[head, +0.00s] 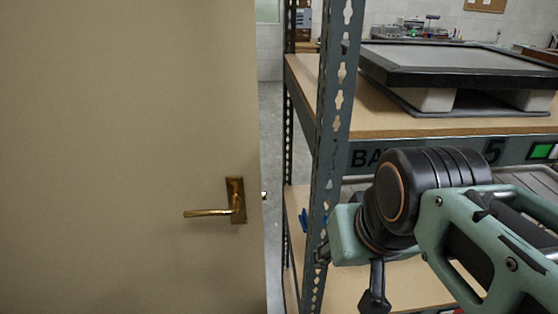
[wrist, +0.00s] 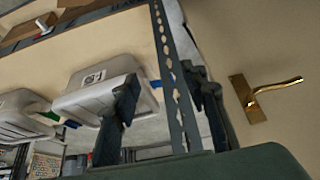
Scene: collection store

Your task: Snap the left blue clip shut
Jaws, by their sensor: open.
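A blue clip (head: 305,218) shows in the head view just left of the upright post, low over the lower shelf. In the wrist view, a blue clip (wrist: 155,84) sits at the post-side end of a grey lidded box (wrist: 85,97); whether it is open or shut is too small to tell. Another blue clip (wrist: 71,124) shows farther left there. My gripper (wrist: 163,85) is open and empty, its fingers either side of the rack post in the picture. In the head view my gripper (head: 348,275) hangs right of the post, apart from the clip.
The perforated rack post (head: 331,130) stands close to my gripper. The upper shelf (head: 420,122) carries a black-framed panel (head: 465,65). A beige door (head: 120,150) with a brass handle (head: 215,211) stands at left. A second grey box (wrist: 20,115) shows in the wrist view.

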